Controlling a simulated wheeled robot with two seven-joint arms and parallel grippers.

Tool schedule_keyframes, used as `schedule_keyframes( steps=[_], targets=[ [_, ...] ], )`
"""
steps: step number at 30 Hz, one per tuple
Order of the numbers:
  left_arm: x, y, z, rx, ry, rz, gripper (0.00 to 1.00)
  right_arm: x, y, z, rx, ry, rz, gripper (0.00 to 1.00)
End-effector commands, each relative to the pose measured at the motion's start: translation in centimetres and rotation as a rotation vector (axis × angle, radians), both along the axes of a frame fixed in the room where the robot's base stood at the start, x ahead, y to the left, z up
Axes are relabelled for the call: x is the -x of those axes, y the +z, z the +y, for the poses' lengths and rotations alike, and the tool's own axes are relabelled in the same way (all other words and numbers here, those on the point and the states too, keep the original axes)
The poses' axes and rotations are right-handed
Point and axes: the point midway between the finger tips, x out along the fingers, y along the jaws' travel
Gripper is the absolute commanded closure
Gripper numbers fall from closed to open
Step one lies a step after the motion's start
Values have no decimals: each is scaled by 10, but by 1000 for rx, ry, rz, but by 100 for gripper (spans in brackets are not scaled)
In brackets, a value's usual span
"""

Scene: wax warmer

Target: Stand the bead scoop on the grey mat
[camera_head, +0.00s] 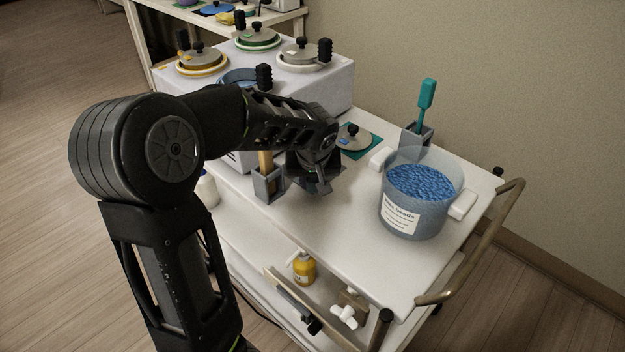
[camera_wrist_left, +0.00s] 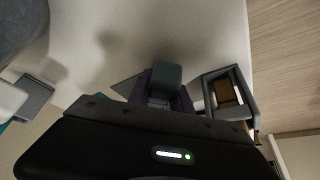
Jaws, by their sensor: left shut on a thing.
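My left gripper (camera_head: 316,176) is low over the middle of the white trolley top, pointing down. It is shut on a small grey-green piece, which I take to be the bead scoop (camera_wrist_left: 166,77), in the left wrist view. The arm and gripper hide most of it in the head view, so I cannot tell whether its lower end touches anything. A dark grey patch (camera_wrist_left: 127,87) beside the fingers in the wrist view may be a corner of the grey mat. The rest of that patch is hidden. My right gripper is not in view.
A grey holder (camera_head: 268,184) with wooden sticks stands just left of the gripper. A tub of blue beads (camera_head: 421,192) stands to the right. Behind are a lid (camera_head: 354,138), a teal-handled tool (camera_head: 426,95) in a holder, and the warmer (camera_head: 330,82). The front trolley top is clear.

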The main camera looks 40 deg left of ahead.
Motion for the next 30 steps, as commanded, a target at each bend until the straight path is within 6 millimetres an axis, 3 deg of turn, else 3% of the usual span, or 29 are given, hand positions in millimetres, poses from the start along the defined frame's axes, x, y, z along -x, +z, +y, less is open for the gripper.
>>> schedule_keyframes(
  steps=[11,12,18,21,30],
  targets=[
    [0,-2,0,0,0,-1,100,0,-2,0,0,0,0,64],
    [0,-2,0,0,0,-1,72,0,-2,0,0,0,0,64],
    [0,-2,0,-1,0,-1,56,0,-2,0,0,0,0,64],
    [0,-2,0,0,0,0,49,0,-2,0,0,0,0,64],
    [0,-2,0,1,0,1,49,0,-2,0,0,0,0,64]
  ],
)
